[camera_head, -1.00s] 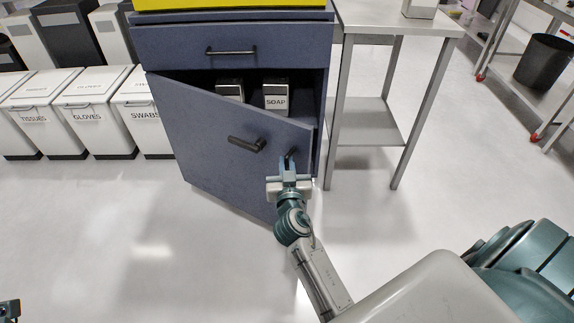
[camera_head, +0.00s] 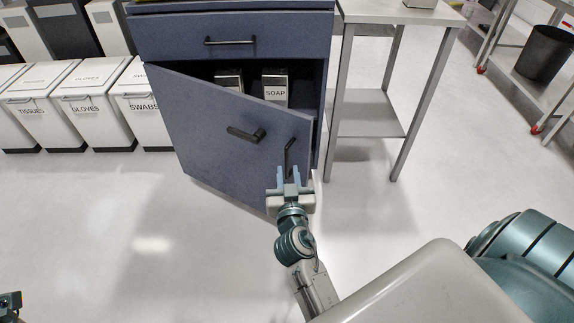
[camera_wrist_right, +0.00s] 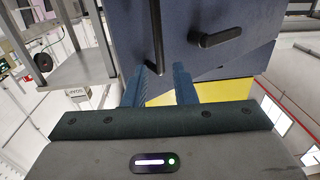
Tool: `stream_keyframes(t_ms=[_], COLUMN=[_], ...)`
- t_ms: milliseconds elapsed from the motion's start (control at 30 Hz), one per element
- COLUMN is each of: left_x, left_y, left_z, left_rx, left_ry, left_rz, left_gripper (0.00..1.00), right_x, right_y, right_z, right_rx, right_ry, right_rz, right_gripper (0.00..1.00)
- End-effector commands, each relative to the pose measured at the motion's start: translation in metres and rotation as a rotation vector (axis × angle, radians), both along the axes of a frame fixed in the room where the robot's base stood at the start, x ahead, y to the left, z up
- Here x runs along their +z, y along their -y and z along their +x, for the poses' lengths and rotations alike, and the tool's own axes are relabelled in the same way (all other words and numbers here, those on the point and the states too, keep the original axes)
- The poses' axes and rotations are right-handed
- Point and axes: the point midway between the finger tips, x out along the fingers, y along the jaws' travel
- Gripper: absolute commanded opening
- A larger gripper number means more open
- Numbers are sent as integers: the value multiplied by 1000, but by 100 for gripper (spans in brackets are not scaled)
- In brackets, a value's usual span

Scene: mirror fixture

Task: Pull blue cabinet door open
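The blue cabinet (camera_head: 232,18) stands at the upper middle of the head view. Its door (camera_head: 215,150) is ajar, with its right side swung out and a dark gap above its slanting top edge. The door has a black vertical bar handle (camera_head: 289,157) near its free edge and a black lever (camera_head: 246,134) left of it. Both handles show in the right wrist view. My right gripper (camera_head: 289,172) is open and empty at the bar's lower end. Its fingers (camera_wrist_right: 165,75) are apart, with the bar's end near the tips. A sliver of my left gripper (camera_head: 10,305) shows at the lower left.
A soap box (camera_head: 275,90) and another box (camera_head: 229,79) stand inside the cabinet. A steel table (camera_head: 372,112) is close on the right. White bins (camera_head: 90,112) line the left. The floor (camera_head: 150,225) in front is clear.

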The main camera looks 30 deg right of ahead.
Motion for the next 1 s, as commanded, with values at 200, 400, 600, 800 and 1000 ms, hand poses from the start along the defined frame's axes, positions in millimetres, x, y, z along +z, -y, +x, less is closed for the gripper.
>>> stream_keyframes(t_ms=[200, 400, 600, 800, 1000], left_x=[5, 4, 3, 2, 1], left_y=[0, -1, -1, -1, 0], left_z=[-3, -3, -2, 0, 0], left_rx=[2, 5, 4, 3, 1], left_ry=[18, 15, 10, 6, 6], left_rz=[-11, -20, -18, -12, -6], left_gripper=[36, 36, 36, 36, 36], right_x=[0, 1, 48, 134, 193], right_y=[-3, -3, -18, -45, -55], right_z=[-6, -5, -1, -23, -58], right_rx=[0, 5, 177, 402, 492], right_ry=[0, 3, 138, 436, 681], right_rz=[0, -3, -61, -183, -267], right_gripper=[25, 11, 0, 0, 0])
